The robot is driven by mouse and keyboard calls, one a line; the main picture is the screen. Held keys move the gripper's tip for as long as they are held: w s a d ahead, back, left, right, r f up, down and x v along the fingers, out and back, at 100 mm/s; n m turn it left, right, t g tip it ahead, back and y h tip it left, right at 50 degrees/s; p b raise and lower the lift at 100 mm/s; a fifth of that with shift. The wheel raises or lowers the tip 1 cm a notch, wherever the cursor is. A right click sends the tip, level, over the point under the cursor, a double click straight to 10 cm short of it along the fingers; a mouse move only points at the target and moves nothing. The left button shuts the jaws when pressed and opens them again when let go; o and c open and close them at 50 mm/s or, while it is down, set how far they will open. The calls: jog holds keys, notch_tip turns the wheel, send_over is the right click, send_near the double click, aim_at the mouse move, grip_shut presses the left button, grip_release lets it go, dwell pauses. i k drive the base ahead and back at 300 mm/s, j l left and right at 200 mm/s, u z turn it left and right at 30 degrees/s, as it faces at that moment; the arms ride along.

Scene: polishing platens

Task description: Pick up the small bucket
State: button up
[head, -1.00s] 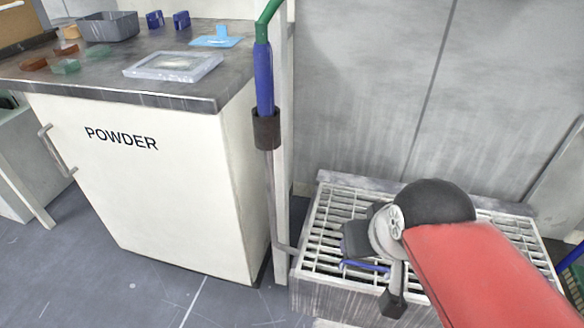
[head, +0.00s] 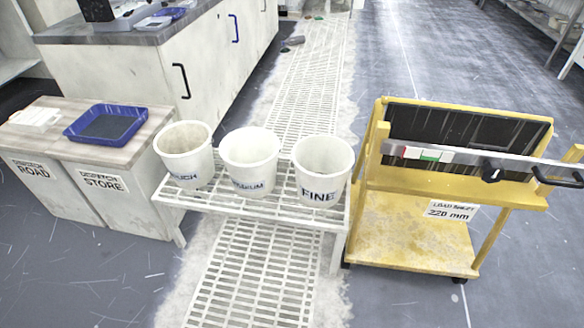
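Three white buckets stand upright side by side on a white slatted stand. The left bucket (head: 184,154) has a label partly out of sight, ending in "UGH". The middle bucket (head: 250,162) has a partly legible label ending in "IUM". The right bucket (head: 321,168) is marked "FINE". They look close in size, and I cannot tell which one is the small bucket. Their tops are open, and no handles are clearly visible. My gripper is not in view.
The stand (head: 278,206) sits over a floor grating (head: 255,275). A yellow cart (head: 410,235) with a dark panel is close on its right. Cabinets marked "ROAD" and "STORE" (head: 100,182) hold a blue tray (head: 107,124) at left. Open floor (head: 415,60) lies at the back right.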

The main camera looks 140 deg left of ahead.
aim_at(322, 163)
jog(key=u, duration=4.4)
jog(key=z, duration=0.3)
jog(key=i+j+z, duration=0.25)
jog(key=j, duration=0.15)
jog(key=j+z, duration=0.3)
jog(key=i+j+z, duration=0.25)
jog(key=j, duration=1.5)
jog(key=i+z, duration=0.05)
